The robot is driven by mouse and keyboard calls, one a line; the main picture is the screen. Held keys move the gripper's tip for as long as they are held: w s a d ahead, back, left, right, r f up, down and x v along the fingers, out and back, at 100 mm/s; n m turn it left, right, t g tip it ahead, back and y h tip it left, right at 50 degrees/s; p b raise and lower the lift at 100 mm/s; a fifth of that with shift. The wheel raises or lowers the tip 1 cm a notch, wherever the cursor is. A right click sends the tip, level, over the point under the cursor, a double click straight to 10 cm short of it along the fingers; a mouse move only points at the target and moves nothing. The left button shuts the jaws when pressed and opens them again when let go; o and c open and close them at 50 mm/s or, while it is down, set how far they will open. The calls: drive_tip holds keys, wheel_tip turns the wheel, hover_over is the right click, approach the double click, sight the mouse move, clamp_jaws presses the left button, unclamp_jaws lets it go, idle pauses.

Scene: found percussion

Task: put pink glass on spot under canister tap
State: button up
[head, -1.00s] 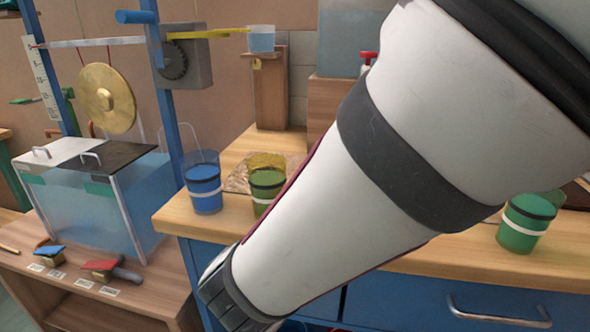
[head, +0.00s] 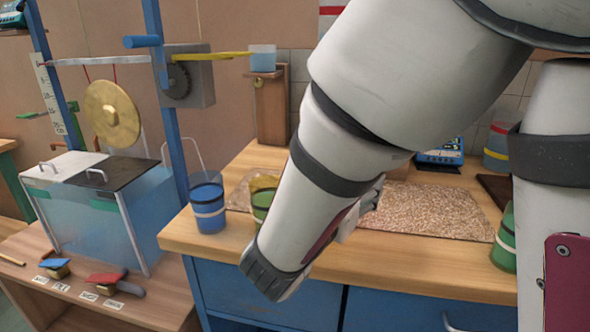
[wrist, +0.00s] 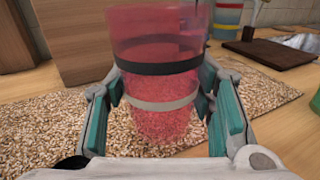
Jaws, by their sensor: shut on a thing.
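The pink glass (wrist: 158,38) is see-through, with a black band and a white band. It stands upright between the fingers of my gripper (wrist: 162,88) in the wrist view. The gripper is shut on it. Behind and below it is a speckled, grainy mat (wrist: 50,125); I cannot tell whether the glass base touches it. In the head view my arm hides the glass and most of the gripper. The canister tap and the spot under it cannot be made out now.
A blue glass (head: 208,205), a yellow-green glass (head: 262,195) and a green glass (head: 504,240) stand along the counter's (head: 190,235) front. The mat (head: 435,212) shows right of my arm. Wooden blocks (wrist: 75,40) rise behind in the wrist view. A dark board (wrist: 270,53) lies back right.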

drive_tip(key=w+d, duration=0.1)
drive_tip(key=w, duration=0.4)
drive_tip(key=w+d+b, duration=0.1)
drive_tip(key=w, duration=0.2)
drive_tip(key=shift+d, duration=0.3)
drive_tip(key=shift+w+d+f+b, duration=0.15)
drive_tip(key=shift+f+b, duration=0.35)
drive_tip(key=shift+f, duration=0.4)
drive_tip(key=shift+w+a+f+b, duration=0.1)
drive_tip(key=shift+f+b, duration=0.35)
drive_tip(key=shift+f, duration=0.4)
drive_tip(key=shift+f, duration=0.2)
drive_tip(key=o, duration=1.5)
